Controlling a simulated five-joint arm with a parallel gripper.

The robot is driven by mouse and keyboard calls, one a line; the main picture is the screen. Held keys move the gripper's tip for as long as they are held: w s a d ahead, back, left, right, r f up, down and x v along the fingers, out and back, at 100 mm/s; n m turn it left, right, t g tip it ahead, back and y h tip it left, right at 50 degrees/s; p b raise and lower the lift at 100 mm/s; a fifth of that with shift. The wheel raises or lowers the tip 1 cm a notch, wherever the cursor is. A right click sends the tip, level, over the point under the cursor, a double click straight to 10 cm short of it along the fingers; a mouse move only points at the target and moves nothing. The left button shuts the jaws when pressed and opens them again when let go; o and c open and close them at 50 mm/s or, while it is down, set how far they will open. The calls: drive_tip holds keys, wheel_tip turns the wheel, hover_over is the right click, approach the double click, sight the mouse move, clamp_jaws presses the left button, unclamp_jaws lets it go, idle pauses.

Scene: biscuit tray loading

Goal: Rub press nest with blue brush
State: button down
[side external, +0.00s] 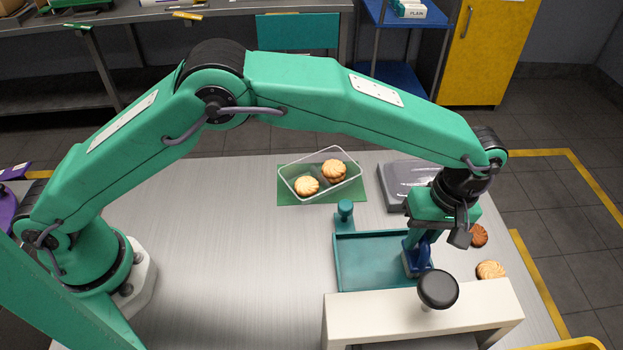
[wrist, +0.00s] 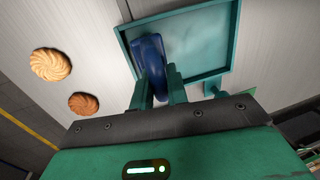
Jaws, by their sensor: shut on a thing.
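My gripper (side external: 418,238) points down at the right part of the teal tray-like nest (side external: 368,262), shut on the blue brush (side external: 417,262). In the wrist view the blue brush (wrist: 149,55) sits between the two fingers (wrist: 158,82) and overlaps one end of the teal nest (wrist: 203,45). The nest is shallow, with a raised rim, and its visible floor looks bare. The brush is low over the nest floor; I cannot tell whether its bristles touch. A cream press beam (side external: 390,316) with a black knob (side external: 438,288) stands along the nest's near side.
A grey box (side external: 398,180) is at the back right. A brown biscuit (side external: 479,236) and a pale biscuit (side external: 490,270) lie to the right.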

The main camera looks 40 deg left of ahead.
drive_tip(key=shift+r, duration=4.1)
drive_tip(key=shift+a, duration=0.15)
